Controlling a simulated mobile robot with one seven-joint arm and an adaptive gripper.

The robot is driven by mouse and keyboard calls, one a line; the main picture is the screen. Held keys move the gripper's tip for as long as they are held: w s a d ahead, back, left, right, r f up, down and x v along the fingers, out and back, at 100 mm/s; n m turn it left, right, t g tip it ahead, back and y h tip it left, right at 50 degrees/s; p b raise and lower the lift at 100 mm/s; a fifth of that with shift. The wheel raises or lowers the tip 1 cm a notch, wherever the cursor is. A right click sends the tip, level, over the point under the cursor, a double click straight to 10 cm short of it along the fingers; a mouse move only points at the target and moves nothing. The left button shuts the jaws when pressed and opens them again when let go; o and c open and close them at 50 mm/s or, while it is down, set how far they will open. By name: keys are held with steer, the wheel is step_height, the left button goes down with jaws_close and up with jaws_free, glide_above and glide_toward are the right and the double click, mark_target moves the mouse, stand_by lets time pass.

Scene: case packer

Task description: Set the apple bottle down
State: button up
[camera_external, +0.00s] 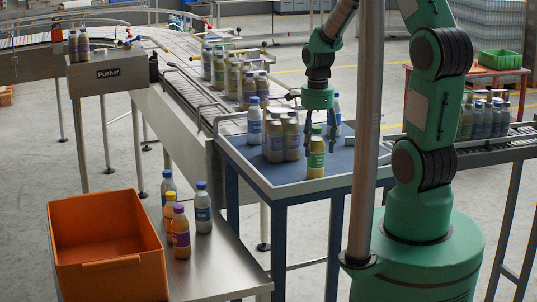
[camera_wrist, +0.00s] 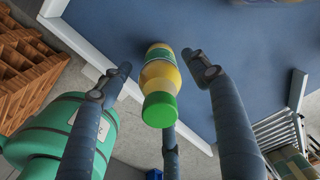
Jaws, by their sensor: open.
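The apple bottle (camera_external: 316,160), yellow with a green cap, stands upright on the blue table (camera_external: 300,187) near its front edge. In the wrist view the bottle (camera_wrist: 160,82) is seen from its cap end, with the blue surface behind it. My gripper (camera_external: 321,143) is open, pointing down over the bottle, with its fingers apart on either side of it. In the wrist view the gripper's fingers (camera_wrist: 158,70) show gaps between them and the bottle. The bottle's base is mostly hidden in the wrist view.
Several brown and white bottles (camera_external: 275,136) stand close left of the apple bottle. An orange crate (camera_external: 110,264) and several bottles (camera_external: 181,232) are on the metal table at lower left. A conveyor with more bottles (camera_external: 485,120) runs at right. Bare blue surface lies around the apple bottle's front.

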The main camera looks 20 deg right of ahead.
mark_target(317, 127)
step_height(317, 127, up, 10)
steer(key=shift+f, duration=0.25)
stand_by(0.5)
steer(key=shift+s+r, duration=0.15)
steer(key=shift+r, duration=0.15)
steer(key=s+d+r+n+t, duration=0.3)
steer(key=s+r+n+t, duration=0.2)
steer(key=s+r+n, duration=1.1)
steer(key=s+n, duration=0.2)
steer(key=s, duration=0.2)
steer(key=shift+s+r+t, duration=0.15)
steer(key=shift+t, duration=0.15)
steer(key=shift+d+b, duration=0.1)
steer(key=shift+b, duration=0.2)
step_height(317, 127, down, 17)
steer(key=b, duration=1.6)
steer(key=shift+b, duration=0.4)
